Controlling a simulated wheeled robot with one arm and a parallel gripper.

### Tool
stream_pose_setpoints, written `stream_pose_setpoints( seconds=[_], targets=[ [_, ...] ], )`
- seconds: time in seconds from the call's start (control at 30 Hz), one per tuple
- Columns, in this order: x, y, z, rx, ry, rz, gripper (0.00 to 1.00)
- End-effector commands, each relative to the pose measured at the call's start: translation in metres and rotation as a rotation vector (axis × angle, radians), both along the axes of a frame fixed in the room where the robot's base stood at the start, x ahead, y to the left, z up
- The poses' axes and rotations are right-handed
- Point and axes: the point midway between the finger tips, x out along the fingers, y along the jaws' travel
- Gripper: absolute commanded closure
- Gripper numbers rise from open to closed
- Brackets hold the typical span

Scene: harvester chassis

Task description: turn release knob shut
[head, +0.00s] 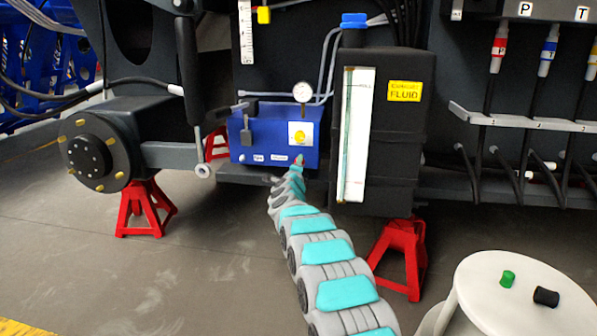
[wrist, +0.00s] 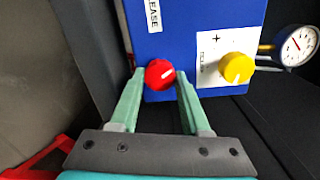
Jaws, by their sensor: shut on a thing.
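The release knob (wrist: 160,73) is a round red knob on the blue box (wrist: 190,30), by the label ending in "EASE". A short white mark on its face slants up and to the right. My gripper (wrist: 159,77) has its two pale green fingers shut on the knob, one at each side. In the head view my gripper (head: 299,162) reaches the lower front of the blue box (head: 262,138) and mostly hides the knob there.
A yellow knob (wrist: 237,68) on a white plate sits right of the red knob, with a pressure gauge (wrist: 296,46) beyond. The black fluid tank (head: 402,140) stands right of the box. Red stands (head: 402,255) and a white round table (head: 520,290) are near.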

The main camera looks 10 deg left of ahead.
Motion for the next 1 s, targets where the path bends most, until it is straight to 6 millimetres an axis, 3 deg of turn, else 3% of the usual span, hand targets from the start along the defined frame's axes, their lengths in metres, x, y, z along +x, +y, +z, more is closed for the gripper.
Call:
stream_pose_setpoints(
  seconds=[0.5, 1.0],
  targets=[
    [0.0000, -0.0004, -0.0028, 0.425, -0.010, 0.000, 1.00],
    [0.0000, -0.0002, -0.0029, 0.580, -0.016, 0.000, 1.00]
  ],
)
